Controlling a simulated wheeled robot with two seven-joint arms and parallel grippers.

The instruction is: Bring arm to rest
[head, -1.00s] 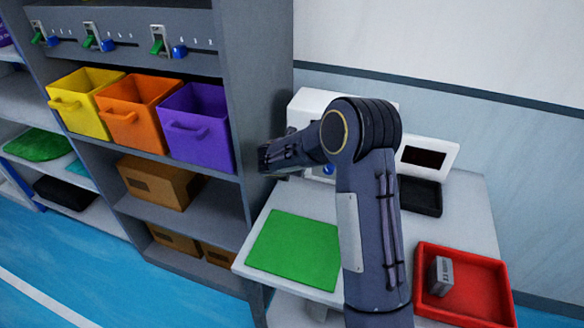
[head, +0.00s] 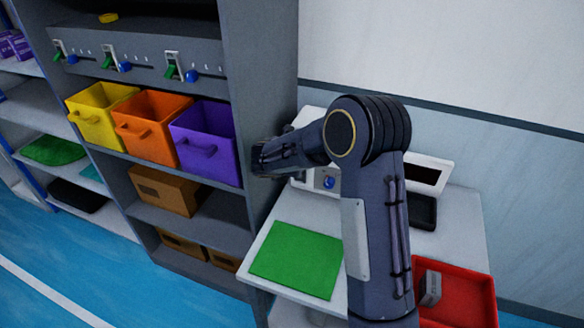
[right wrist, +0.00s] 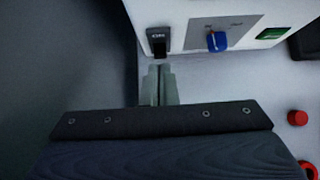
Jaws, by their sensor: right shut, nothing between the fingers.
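My right arm rises from the bottom of the head view, bends at the elbow and reaches left, above the table (head: 345,215), toward the shelf. Its gripper is not clear in the head view. In the right wrist view my right gripper (right wrist: 160,75) is shut and empty. Its fingertips are just in front of a white device (right wrist: 185,18), below the black switch (right wrist: 160,40); whether they touch it I cannot tell. A blue knob (right wrist: 217,41) and a green-lit part (right wrist: 272,34) are to the right. My left gripper is not in view.
A grey shelf (head: 258,60) with yellow (head: 95,120), orange (head: 148,130) and purple (head: 208,140) bins stands close left of the arm. Two red knobs (right wrist: 297,118) show at right in the wrist view.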

